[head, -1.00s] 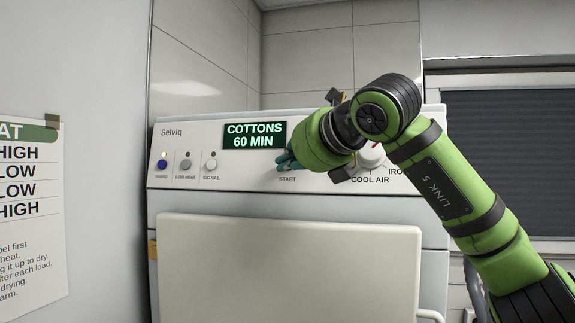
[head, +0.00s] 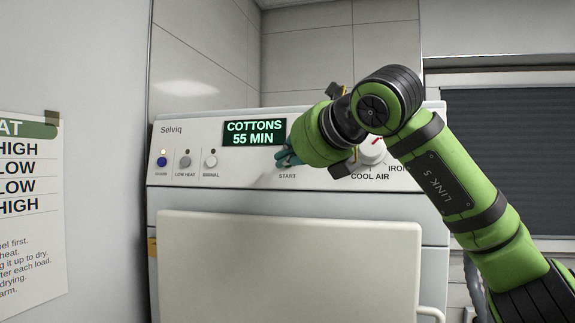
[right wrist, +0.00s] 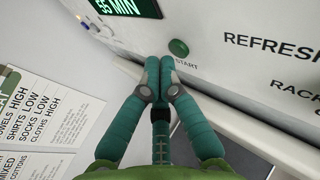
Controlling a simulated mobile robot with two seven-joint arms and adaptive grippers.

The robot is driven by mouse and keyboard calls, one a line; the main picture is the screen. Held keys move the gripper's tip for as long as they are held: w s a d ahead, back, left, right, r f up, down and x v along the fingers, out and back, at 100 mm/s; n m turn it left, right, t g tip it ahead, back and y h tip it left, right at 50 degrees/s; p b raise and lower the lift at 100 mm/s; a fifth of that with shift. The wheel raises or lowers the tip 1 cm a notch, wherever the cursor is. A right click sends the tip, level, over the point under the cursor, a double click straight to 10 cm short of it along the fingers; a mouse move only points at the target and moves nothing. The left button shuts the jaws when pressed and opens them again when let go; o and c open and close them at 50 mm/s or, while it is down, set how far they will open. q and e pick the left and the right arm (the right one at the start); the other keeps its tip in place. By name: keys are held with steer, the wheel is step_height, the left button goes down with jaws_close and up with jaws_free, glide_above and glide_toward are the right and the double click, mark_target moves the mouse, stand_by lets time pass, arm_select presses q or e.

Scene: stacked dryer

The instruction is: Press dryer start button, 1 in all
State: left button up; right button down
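The dryer (head: 215,185) stands ahead with a white control panel. Its display (head: 254,132) reads COTTONS 55 MIN in the head view. The green start button (right wrist: 178,48) shows in the right wrist view, above the START label. In the head view my right gripper hides it. My right gripper (right wrist: 158,62) has its teal fingers together and empty. Its tips are just beside and below the button in the right wrist view; I cannot tell whether they touch the panel. In the head view the right gripper (head: 287,157) is at the panel above START. My left gripper is not in view.
Three small buttons (head: 186,162) sit at the panel's left. A dial (head: 372,152) is partly behind my right arm. A printed chart (head: 30,210) hangs on the left wall. The closed white dryer door (head: 290,265) is below the panel.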

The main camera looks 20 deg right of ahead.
steer(key=shift+s+a, duration=0.15)
steer(key=s+a, duration=0.1)
steer(key=s+b, duration=0.1)
steer(key=s+a+r, duration=0.1)
steer(key=s, duration=0.1)
steer(key=shift+a, duration=0.35)
